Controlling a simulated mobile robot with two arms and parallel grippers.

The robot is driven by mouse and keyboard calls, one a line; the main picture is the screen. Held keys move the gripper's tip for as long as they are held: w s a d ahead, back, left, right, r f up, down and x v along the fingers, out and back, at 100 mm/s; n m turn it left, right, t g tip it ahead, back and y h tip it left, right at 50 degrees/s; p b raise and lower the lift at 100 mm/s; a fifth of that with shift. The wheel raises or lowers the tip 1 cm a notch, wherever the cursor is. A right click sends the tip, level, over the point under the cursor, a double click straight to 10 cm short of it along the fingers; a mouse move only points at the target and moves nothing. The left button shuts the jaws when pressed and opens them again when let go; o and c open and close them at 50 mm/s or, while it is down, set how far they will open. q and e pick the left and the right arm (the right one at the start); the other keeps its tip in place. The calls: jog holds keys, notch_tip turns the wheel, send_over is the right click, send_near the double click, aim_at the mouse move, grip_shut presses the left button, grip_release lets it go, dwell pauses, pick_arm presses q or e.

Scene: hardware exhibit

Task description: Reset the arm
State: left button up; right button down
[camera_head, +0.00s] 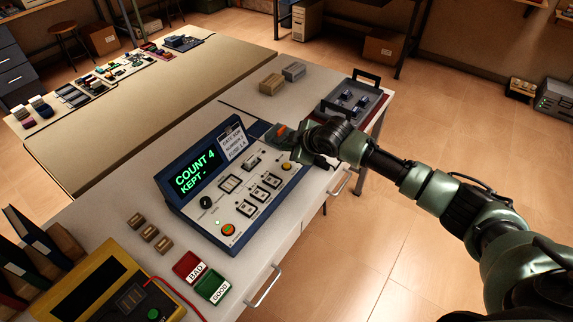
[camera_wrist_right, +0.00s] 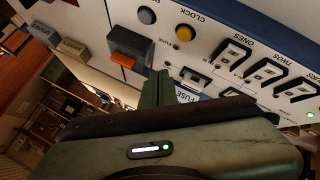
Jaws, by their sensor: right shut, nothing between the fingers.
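My right arm comes in from the right in the head view. Its gripper (camera_head: 303,156) is over the far right end of a blue-framed control console. The console (camera_head: 190,207) has a green-lit display (camera_head: 195,172) reading "COUNT 4" and "KEPT -". In the right wrist view the gripper's fingers (camera_wrist_right: 158,88) are shut together and hold nothing. I cannot tell whether the fingertips touch the panel. My left gripper is not in view.
A grey tray (camera_head: 373,112) and two small boxes stand beyond the console. Red BAD (camera_head: 188,267) and green GOOD (camera_head: 213,286) trays lie in front of it, near a yellow meter (camera_head: 115,280). Open floor lies to the right of the white table.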

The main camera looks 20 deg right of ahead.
dwell(0.3)
